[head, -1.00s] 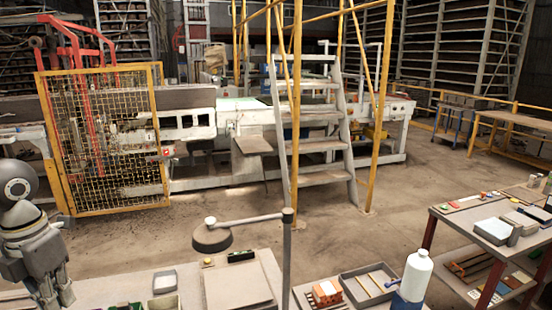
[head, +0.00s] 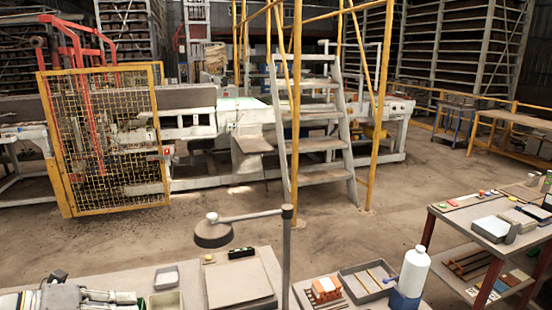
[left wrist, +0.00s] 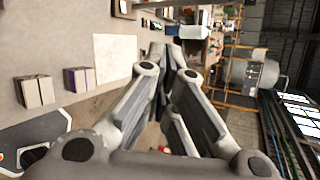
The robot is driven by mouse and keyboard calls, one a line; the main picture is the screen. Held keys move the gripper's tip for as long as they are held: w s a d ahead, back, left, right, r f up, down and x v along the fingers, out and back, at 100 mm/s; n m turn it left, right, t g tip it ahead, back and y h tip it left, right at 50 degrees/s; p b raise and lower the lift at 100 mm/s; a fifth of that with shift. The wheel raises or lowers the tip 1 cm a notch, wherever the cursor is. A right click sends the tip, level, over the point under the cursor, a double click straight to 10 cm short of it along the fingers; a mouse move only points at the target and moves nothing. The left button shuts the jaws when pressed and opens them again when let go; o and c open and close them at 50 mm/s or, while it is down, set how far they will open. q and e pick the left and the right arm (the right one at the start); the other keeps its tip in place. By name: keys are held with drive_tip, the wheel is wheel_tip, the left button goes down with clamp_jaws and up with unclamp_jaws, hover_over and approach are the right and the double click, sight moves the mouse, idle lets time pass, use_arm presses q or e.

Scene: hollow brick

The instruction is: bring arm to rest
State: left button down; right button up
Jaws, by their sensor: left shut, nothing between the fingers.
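My left gripper (head: 125,298) is at the bottom left of the head view, low over the near bench (head: 190,276) and pointing right; the lower frame edge cuts it off. In the left wrist view the gripper (left wrist: 167,50) stretches away from the camera. Its fingers come together at the far end and it is shut and empty. My right gripper is in neither view.
A side table (head: 460,215) stands right. The floor beyond is open.

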use_arm(q)
drive_tip(key=w+a+f+n+t+y, duration=0.1)
drive_tip(key=a+f+n+t+y, duration=0.3)
drive_tip(key=n+t, duration=0.7)
drive_tip(key=s+a+f+n+g+y, duration=0.3)
drive_tip(key=s+f+n+g+y, duration=0.35)
drive_tip(key=f+n+y, duration=0.55)
drive_tip(key=s+d+f+n+g+h, duration=0.3)
drive_tip(key=s+d+f+n+g, duration=0.15)
drive_tip(key=s+d, duration=0.35)
drive_tip(key=s+d+f+n+g+h, duration=0.3)
drive_tip(key=s+d+f+g+h, duration=0.15)
drive_tip(key=s+d, duration=0.35)
wheel_tip(320, 180, down, 33)
drive_tip(key=s+b, duration=0.3)
drive_tip(key=b, duration=0.3)
drive_tip(key=s+a+f+g+b, duration=0.1)
drive_tip(key=s+a+f+b, duration=0.1)
drive_tip(key=s+f, duration=0.6)
drive_tip(key=s+a+f+g+y+b, duration=0.1)
drive_tip(key=s+f+b, duration=0.1)
drive_tip(key=s+f, duration=0.5)
wheel_tip(320, 180, down, 3)
drive_tip(key=shift+s+a+f, duration=0.15)
drive_tip(key=shift+s+a, duration=0.2)
